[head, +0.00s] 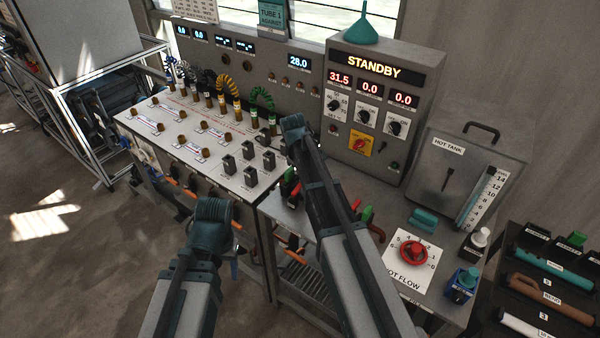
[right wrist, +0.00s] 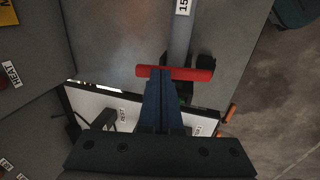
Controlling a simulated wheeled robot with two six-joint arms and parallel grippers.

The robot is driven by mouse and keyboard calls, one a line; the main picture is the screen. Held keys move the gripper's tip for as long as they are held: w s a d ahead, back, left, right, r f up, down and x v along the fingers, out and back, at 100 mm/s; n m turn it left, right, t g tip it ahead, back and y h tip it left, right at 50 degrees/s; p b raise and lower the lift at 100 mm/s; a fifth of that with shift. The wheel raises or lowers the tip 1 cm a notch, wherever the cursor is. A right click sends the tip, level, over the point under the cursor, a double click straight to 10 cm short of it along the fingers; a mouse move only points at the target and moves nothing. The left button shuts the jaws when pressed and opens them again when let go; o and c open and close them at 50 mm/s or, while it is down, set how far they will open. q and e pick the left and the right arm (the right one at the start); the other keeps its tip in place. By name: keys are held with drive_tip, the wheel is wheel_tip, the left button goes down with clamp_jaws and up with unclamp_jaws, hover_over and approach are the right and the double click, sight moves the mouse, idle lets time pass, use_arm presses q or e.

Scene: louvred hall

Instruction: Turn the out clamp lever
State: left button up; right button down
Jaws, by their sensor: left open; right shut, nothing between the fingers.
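In the right wrist view a red lever bar (right wrist: 176,73) lies crosswise over a grey tube or rail. I cannot read a name on it, so I cannot tell if it is the out clamp lever. My right gripper (right wrist: 164,76) is shut and empty, its fingertips at the bar; I cannot tell if they touch. In the head view small red (head: 296,193) and green (head: 367,214) handles show beside my right arm, which hides the bench there and its own gripper. My left gripper (head: 236,258) is open and empty, low in front of the bench.
The control box (head: 425,65) reads STANDBY. The white panel (head: 190,150) holds plugs, cables and black switches. A red knob (head: 413,251) sits on the HOT FLOW plate. The hot tank (head: 450,150) and a dark rack (head: 520,290) stand at right. Open floor lies at left.

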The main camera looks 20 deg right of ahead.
drive_tip(key=shift+w+d+f+g+y, duration=0.35)
drive_tip(key=shift+d+f+g+y, duration=0.05)
drive_tip(key=shift+f, duration=0.05)
drive_tip(key=shift+w+d+f+b, duration=0.15)
drive_tip(key=shift+f+b, duration=0.15)
drive_tip(key=shift+b, duration=0.2)
drive_tip(key=shift+d, duration=0.1)
